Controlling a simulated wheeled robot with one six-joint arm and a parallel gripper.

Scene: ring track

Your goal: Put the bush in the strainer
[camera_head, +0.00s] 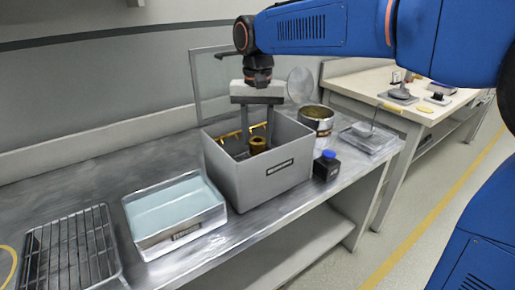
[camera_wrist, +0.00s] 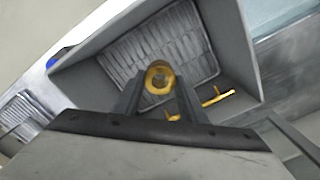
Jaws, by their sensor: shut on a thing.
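The bush (camera_head: 257,145) is a short brass-coloured ring with a hole. It also shows in the wrist view (camera_wrist: 160,75). My gripper (camera_head: 258,138) points down into an open grey box (camera_head: 270,176) and is shut on the bush, one finger on each side. In the wrist view my gripper (camera_wrist: 159,84) has the bush between its fingertips. Behind the bush, a slatted grey insert (camera_wrist: 140,50) lies in the box, with yellow handle-like parts (camera_wrist: 218,97) near it. It may be the strainer. The gap between bush and insert cannot be judged.
A tray of pale liquid (camera_head: 172,208) and a wire rack (camera_head: 70,250) stand left of the box. A round metal pot (camera_head: 317,117), a small black bottle with blue cap (camera_head: 327,165) and a flat scale-like device (camera_head: 368,138) stand right. The box walls surround my fingers.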

